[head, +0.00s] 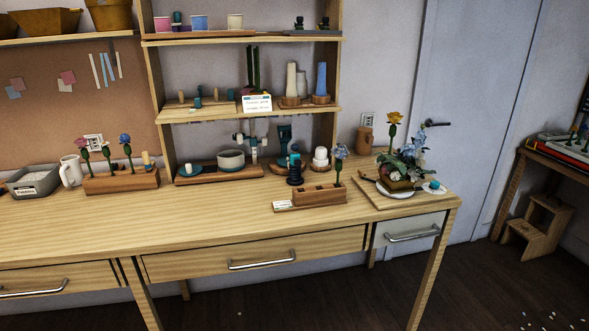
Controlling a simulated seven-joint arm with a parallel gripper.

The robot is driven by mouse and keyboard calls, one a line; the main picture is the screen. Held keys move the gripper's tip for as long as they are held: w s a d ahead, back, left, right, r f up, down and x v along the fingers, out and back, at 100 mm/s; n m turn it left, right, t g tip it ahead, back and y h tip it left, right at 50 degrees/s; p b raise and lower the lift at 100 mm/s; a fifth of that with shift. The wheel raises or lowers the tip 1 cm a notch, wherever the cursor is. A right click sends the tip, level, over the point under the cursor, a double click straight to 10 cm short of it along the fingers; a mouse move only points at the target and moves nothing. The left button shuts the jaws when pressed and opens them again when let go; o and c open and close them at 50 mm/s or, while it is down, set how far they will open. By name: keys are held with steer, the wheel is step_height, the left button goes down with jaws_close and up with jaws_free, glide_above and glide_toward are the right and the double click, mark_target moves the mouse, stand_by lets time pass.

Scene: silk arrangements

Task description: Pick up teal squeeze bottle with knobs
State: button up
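My gripper is not in view. A dark, ridged bottle-like thing with teal near its top (295,168) stands upright on the table, behind a wooden block. It may be the teal squeeze bottle with knobs, but it is too small to be sure. A dark teal thing (284,137) stands just behind it, partly hidden. A small teal piece (198,97) also shows on the middle shelf, and another small teal and dark thing (177,18) on the upper shelf.
A wooden block (318,197) with a flower lies in front of the dark bottle-like thing. A white pot (231,159) stands left of it, and a flower arrangement (402,172) right. The front of the table (220,225) is clear. Shelves (160,140) rise behind.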

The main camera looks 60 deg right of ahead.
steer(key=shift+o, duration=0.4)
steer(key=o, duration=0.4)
